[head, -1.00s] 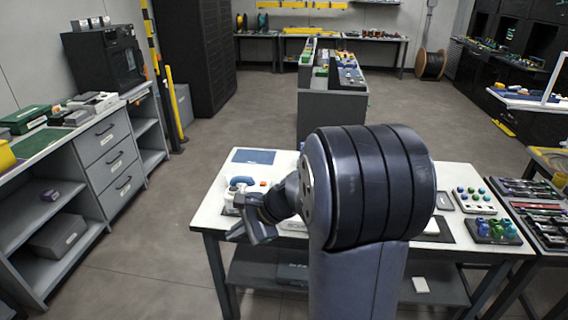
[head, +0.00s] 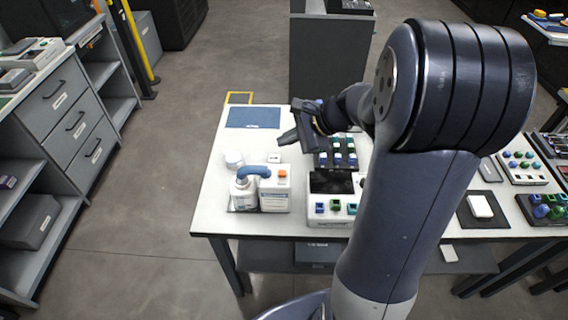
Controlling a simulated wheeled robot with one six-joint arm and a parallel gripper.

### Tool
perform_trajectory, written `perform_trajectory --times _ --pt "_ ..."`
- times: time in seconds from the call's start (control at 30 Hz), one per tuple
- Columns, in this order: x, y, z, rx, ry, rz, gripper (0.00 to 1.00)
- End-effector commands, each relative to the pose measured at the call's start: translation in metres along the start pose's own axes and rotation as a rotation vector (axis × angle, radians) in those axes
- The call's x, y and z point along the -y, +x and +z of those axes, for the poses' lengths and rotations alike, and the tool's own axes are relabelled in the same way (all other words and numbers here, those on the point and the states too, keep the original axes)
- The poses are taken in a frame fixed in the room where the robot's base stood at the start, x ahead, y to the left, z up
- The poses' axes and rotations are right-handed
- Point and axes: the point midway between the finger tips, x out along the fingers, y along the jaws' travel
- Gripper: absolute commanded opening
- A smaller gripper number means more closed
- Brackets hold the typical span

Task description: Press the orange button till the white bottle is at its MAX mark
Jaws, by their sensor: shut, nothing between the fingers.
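The white bottle (head: 244,194) stands upright near the front left of the white table, under the blue curved spout (head: 254,171) of a white dispenser (head: 275,195). The orange button (head: 282,173) is on top of the dispenser, at its right. The bottle's level and its MAX mark are too small to read. My gripper (head: 290,142) is shut and empty. In the picture it is above and beyond the orange button, apart from it, pointing left.
A device with a dark screen (head: 331,182) and coloured blocks is right of the dispenser. A blue mat (head: 253,117) lies at the back left. Bare tabletop shows left of the bottle.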

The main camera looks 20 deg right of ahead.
Motion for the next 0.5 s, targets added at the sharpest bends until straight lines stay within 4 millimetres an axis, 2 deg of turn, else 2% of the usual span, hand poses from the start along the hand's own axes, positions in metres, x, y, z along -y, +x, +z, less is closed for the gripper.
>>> perform_trajectory --times 0.33,0.5 --pt "-0.0007 0.0011 -0.0008 0.000 0.000 0.000 0.00" --pt "-0.0057 0.0077 -0.0056 0.000 0.001 0.000 0.00"
